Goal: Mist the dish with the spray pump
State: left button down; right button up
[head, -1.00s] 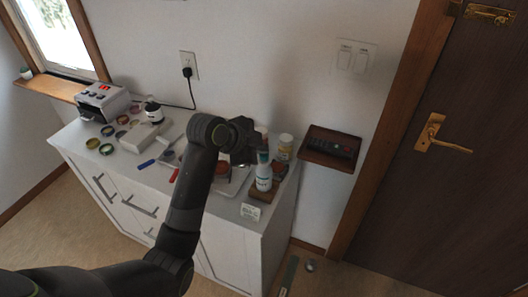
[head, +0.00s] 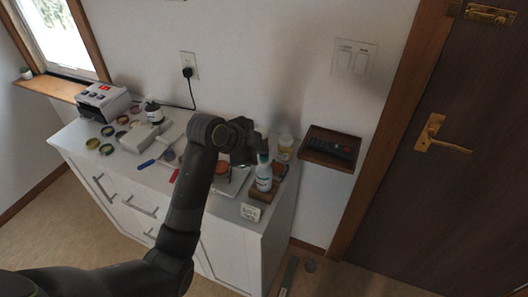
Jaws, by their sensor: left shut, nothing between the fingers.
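A white spray bottle (head: 263,178) with a dark teal pump top stands upright on a small wooden block (head: 262,195) near the cabinet's right front corner. My left gripper (head: 258,157) is shut and empty, at the bottle's top; I cannot tell whether it touches the pump. A reddish round dish (head: 222,168) sits just left of the bottle, partly hidden by my left arm. My right gripper is not in view.
The white cabinet top (head: 228,205) also holds several round lids (head: 107,149), a grey device (head: 104,101) and a yellow-lidded jar (head: 285,147). A wall shelf (head: 330,149) with a remote is at right.

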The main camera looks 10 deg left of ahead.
pick_arm(q)
jog(key=shift+f, duration=0.15)
dwell(0.3)
jog(key=shift+s+f, duration=0.1)
jog(key=shift+f, duration=0.3)
jog(key=shift+r+p, duration=0.25)
jog(key=shift+p, duration=0.25)
notch_tip(320, 180, up, 6)
jog(key=p, duration=0.6)
jog(key=shift+r, duration=0.2)
jog(key=shift+f, duration=0.1)
